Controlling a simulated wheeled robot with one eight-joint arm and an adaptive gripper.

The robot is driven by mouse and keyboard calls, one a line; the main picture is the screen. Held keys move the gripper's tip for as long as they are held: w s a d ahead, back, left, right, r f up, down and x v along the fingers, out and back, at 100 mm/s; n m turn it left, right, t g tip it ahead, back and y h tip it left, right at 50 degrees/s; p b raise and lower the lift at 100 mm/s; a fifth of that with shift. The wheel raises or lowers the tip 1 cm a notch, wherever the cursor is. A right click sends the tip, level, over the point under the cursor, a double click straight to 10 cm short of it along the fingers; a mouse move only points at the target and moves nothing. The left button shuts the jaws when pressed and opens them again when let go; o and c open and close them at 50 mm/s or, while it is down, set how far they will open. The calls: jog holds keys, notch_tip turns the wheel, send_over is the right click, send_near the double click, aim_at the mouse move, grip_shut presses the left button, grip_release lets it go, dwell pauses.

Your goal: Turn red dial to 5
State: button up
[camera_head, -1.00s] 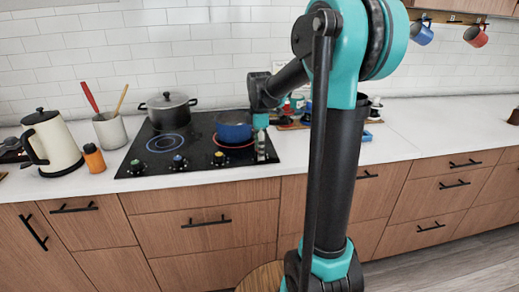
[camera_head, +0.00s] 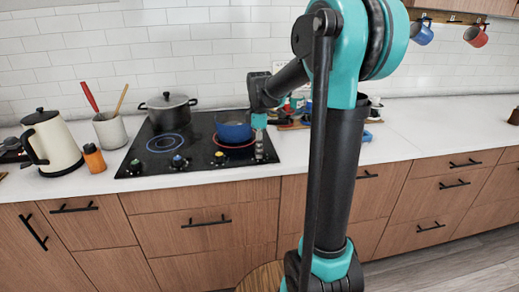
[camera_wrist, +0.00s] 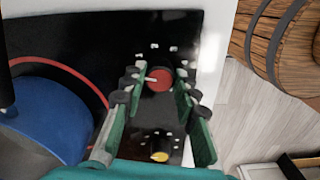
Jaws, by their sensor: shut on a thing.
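The red dial (camera_wrist: 159,79) shows in the wrist view between the two fingers of my gripper (camera_wrist: 158,84). It is round, with a pale pointer mark towards the left. White marks surround it on the black cooktop. My gripper is shut on it; in the head view my gripper (camera_head: 259,150) points down at the cooktop's front right corner and hides the dial. I cannot read which number the pointer is at.
The black cooktop (camera_head: 195,170) has a yellow dial (camera_head: 219,155), with a blue and a green one further left. A blue pot (camera_head: 234,131) stands close left of my gripper on a red-ringed burner. A grey pot (camera_head: 168,111) stands behind. The right counter (camera_head: 400,140) is largely clear.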

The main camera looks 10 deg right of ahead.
jog(key=m, duration=1.4)
jog(key=shift+m, duration=0.3)
jog(key=m, duration=0.4)
jog(key=shift+m, duration=0.3)
jog(key=m, duration=1.3)
jog(key=shift+m, duration=2.5)
